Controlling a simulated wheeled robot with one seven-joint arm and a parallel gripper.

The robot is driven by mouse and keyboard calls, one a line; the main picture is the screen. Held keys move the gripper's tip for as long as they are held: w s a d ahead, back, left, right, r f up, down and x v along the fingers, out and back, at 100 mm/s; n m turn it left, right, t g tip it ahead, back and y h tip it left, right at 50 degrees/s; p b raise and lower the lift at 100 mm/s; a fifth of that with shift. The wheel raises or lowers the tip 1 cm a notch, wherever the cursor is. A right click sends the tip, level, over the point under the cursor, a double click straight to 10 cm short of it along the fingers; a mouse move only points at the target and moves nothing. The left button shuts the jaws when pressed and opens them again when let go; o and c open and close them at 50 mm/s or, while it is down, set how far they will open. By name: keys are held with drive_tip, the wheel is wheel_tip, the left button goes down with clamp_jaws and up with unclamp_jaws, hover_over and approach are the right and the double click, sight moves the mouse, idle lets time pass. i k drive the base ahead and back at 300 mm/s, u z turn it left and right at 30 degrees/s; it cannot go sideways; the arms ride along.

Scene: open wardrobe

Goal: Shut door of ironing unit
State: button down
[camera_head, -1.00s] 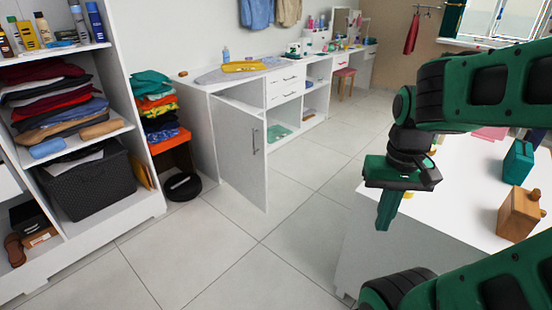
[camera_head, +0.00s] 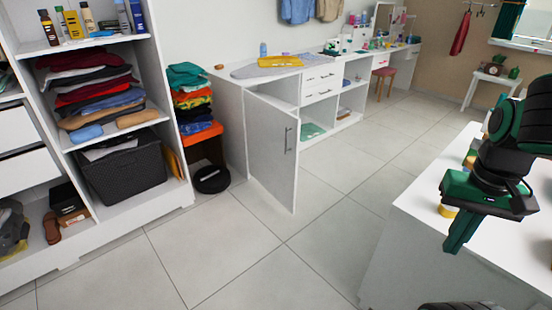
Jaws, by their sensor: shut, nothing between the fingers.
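The white ironing unit (camera_head: 232,112) stands against the back wall, with an ironing pad and a folded yellow cloth on its top. Its door (camera_head: 268,150) stands open, swung out toward the room, with a dark vertical bar handle (camera_head: 287,139) near its free edge. Part of the compartment behind the door is hidden by it. My gripper (camera_head: 456,243) is at the right, green and pointing down, shut and empty. It is well apart from the door, in front of the white table at the right.
A white table (camera_head: 415,285) fills the lower right. A shelf unit with folded clothes and a dark basket (camera_head: 125,174) stands at the left. The tiled floor in the middle is clear.

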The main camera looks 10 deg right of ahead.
sight(273, 133)
drive_tip(key=i, duration=0.95)
drive_tip(key=u, duration=0.1)
